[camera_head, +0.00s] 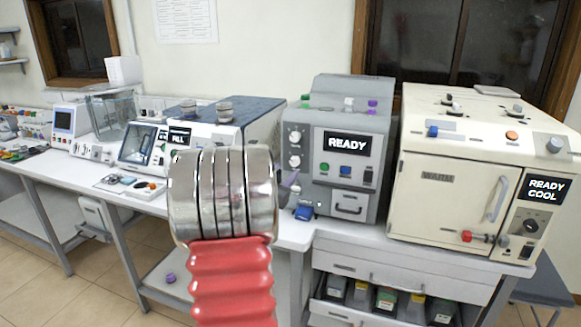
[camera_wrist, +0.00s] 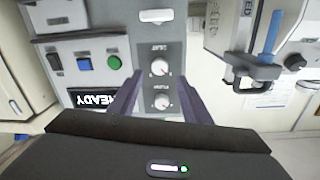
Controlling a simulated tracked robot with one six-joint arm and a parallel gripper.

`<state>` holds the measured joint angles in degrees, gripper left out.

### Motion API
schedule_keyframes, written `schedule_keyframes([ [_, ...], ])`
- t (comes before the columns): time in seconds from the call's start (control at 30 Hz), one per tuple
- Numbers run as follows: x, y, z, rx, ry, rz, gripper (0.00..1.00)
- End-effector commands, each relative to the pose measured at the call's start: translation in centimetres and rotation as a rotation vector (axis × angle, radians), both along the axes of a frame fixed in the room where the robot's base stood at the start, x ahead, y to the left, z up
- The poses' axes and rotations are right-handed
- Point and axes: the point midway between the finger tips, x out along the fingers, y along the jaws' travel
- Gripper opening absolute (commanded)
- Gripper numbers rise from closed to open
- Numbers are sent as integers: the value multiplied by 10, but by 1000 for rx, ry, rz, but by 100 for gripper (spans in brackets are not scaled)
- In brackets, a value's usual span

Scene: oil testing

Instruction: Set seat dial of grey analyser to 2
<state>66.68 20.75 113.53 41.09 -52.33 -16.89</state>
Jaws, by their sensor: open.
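The grey analyser (camera_head: 350,118) stands on the bench in the head view, its display reading READY. Two white dials sit one above the other on its left front panel: an upper dial (camera_head: 295,136) and a lower dial (camera_head: 295,161). The wrist view is upside down; it shows the upper dial (camera_wrist: 162,103) nearer my gripper and the lower dial (camera_wrist: 160,67) beyond it. Their small labels and pointer settings are hard to read. My gripper (camera_wrist: 158,82) is open and empty, its fingers on either side of the dial column in the picture. Contact cannot be told. In the head view my arm hides most of it.
A cream furnace (camera_head: 455,190) reading READY COOL stands close on the right. A white and blue instrument (camera_head: 205,135) reading FILL stands to the left. Green (camera_wrist: 114,63) and blue (camera_wrist: 84,64) buttons lie beside the dials. Drawers of bottles (camera_head: 385,300) are below the bench.

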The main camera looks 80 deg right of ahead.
Motion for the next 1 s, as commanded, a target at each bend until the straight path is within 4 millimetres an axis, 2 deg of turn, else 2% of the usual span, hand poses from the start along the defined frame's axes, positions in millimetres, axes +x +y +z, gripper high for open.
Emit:
schedule_keyframes([
  [0.2,-6,-34,-1,0,0,-2,44],
  [0.4,-8,-56,0,0,-1,0,44],
  [0.8,-9,-63,0,1,0,1,44],
  [1.0,-8,-63,0,1,0,1,31],
])
